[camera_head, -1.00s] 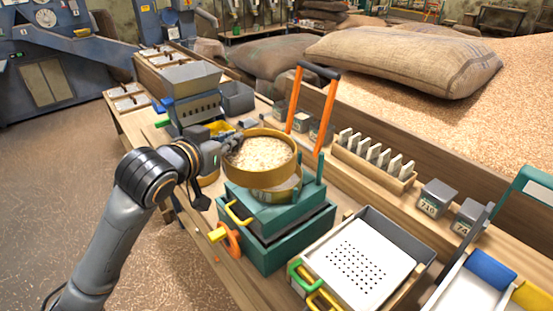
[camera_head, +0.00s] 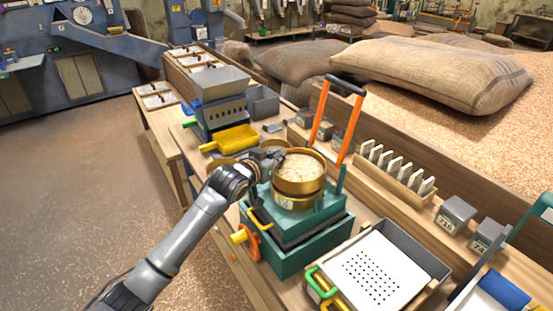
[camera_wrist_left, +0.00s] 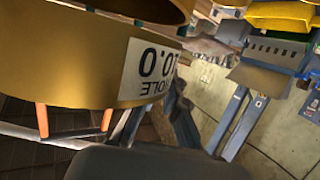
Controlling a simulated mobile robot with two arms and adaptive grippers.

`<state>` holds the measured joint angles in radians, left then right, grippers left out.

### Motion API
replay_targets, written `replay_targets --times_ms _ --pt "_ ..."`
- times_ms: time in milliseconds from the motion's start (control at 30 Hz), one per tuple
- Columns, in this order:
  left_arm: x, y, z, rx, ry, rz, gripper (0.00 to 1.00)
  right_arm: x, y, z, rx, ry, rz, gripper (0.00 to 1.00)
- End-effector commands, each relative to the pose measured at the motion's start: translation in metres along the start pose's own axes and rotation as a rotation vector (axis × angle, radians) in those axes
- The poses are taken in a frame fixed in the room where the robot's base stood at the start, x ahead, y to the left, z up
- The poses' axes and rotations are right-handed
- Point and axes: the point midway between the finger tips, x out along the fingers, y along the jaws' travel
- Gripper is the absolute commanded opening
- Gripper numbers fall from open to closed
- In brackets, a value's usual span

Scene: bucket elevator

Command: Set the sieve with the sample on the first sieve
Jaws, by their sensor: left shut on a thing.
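The round brass sieve with the grain sample (camera_head: 301,168) is directly over the first sieve (camera_head: 300,202), a brass ring with a white label on the green shaker (camera_head: 290,244). The two rims look stacked and level; I cannot tell whether they fully touch. My left gripper (camera_head: 274,158) is shut on the upper sieve's rim at its left side. The left wrist view shows a brass sieve wall (camera_wrist_left: 75,55) close up, with a label reading 10.0. My right gripper is not in view.
An orange-sided handle (camera_head: 338,120) rises behind the shaker. A perforated white tray (camera_head: 372,270) stands at the front right. A wooden rack of upright pieces (camera_head: 395,175) and grey boxes line the back.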

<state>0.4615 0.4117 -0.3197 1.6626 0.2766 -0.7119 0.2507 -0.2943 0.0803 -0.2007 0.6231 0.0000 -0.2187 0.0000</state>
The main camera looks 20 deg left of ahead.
Motion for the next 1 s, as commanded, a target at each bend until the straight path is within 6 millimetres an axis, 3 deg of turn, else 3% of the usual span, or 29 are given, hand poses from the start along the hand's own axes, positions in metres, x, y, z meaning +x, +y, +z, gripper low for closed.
replay_targets --times_ms 100,500,533,633,1000 --pt "0.003 0.001 0.010 -0.002 0.001 0.002 0.00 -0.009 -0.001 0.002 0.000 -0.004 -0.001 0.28" --pt "0.005 0.001 0.017 -0.002 0.004 0.002 0.00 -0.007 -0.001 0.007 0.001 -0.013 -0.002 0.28" --pt "0.005 0.001 0.019 0.000 -0.001 0.001 0.13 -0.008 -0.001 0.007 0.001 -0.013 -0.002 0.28" --pt "0.005 0.001 0.019 0.000 -0.001 0.001 0.32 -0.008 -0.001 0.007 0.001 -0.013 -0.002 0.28" --pt "0.003 0.001 0.016 0.000 0.000 0.001 0.32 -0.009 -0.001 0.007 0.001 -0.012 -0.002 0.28"
